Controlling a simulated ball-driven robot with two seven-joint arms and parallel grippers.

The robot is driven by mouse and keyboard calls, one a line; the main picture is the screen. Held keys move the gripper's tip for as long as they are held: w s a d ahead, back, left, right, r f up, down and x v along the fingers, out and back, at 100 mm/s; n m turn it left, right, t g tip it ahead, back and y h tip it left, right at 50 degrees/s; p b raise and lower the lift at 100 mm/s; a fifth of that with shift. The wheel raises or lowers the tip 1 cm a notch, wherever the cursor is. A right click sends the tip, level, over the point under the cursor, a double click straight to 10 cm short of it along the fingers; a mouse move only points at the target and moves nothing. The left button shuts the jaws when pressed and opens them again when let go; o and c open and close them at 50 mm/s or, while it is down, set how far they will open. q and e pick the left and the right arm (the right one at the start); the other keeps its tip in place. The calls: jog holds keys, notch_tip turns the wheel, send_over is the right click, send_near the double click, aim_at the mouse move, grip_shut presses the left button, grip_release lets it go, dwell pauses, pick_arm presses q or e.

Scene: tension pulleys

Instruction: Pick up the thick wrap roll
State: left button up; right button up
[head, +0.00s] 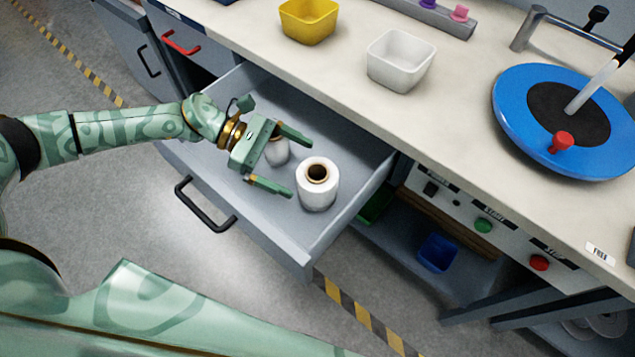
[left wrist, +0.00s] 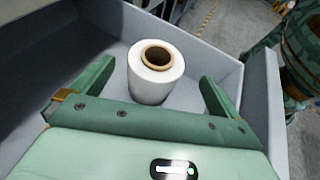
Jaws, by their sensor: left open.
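A thick white wrap roll (head: 312,195) with a brown core stands upright in the open grey drawer (head: 352,185). It also shows in the left wrist view (left wrist: 153,85), just beyond and between the fingers. A second white roll (head: 280,152) stands behind it in the drawer, partly hidden by my left gripper. My left gripper (head: 299,168) is open and empty above the drawer. Its two fingers point toward the thick roll, with the roll just past the fingertips. In the left wrist view the gripper (left wrist: 155,82) has clear gaps on both sides of the roll. My right gripper is out of view.
The drawer walls stand around the rolls, with a black handle (head: 204,205) on the front. The workbench top (head: 440,125) lies behind, with a yellow bin (head: 308,22), a white bin (head: 400,62) and a blue turntable (head: 515,110). The drawer floor near the right wall is free.

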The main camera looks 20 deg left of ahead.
aim_at(318, 174)
pick_arm(q)
jog(key=x, duration=0.6)
jog(key=shift+w+r+b, duration=0.1)
jog(key=shift+w+b, duration=0.1)
jog(key=shift+b, duration=0.15)
jog(key=c, duration=1.3)
